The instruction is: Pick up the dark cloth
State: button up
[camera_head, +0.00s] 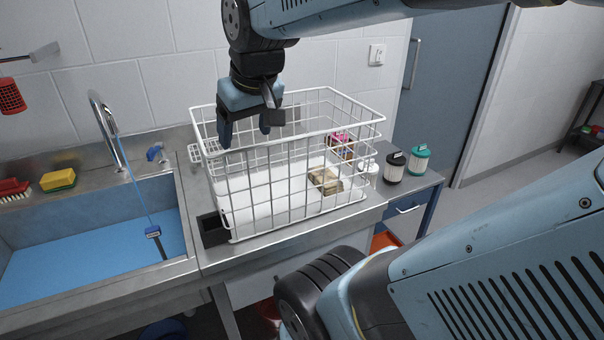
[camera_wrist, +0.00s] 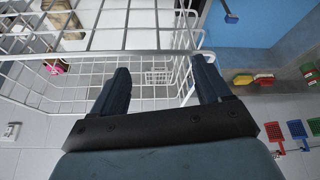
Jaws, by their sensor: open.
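My gripper (camera_head: 246,132) hangs with its fingers down at the left end of a white wire basket (camera_head: 296,143). Its two fingers are apart with nothing between them; in the wrist view (camera_wrist: 160,68) basket wires show behind them. I cannot tell whether the tips are below the rim. I see no clearly dark cloth. A folded beige-brown item (camera_head: 325,180), perhaps a cloth, lies on the basket's white floor and also shows in the wrist view (camera_wrist: 62,15). A black object (camera_head: 213,229) sits by the basket's front left corner; I cannot tell what it is.
The basket stands on a steel counter (camera_head: 222,268). Left are a blue-bottomed sink (camera_head: 90,235), a tap (camera_head: 108,128) and a yellow sponge (camera_head: 58,180). Right are a black-bodied canister (camera_head: 394,167) and a teal-topped one (camera_head: 419,159). A pink item (camera_head: 338,138) is near the basket's back.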

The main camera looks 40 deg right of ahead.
jog(key=o, duration=0.4)
jog(key=w+d+f+g, duration=0.1)
jog(key=w+d, duration=0.3)
jog(key=d, duration=0.2)
jog(key=shift+f+m, duration=0.15)
jog(key=shift+m, duration=0.25)
jog(key=w+d+f+m+g, duration=0.1)
jog(key=w+d+f+g, duration=0.1)
jog(key=d+f, duration=0.65)
jog(key=w+d+f+m+g, duration=0.1)
jog(key=d+f+g, duration=0.15)
jog(key=d, duration=1.05)
jog(key=f, duration=0.8)
jog(key=shift+w+a+f, duration=0.15)
jog(key=shift+a+f, duration=0.05)
jog(key=shift+f, duration=0.1)
jog(key=shift+d+f, duration=0.15)
jog(key=shift+f, duration=1.15)
jog(key=shift+d+f, duration=0.1)
jog(key=shift+f, duration=1.2)
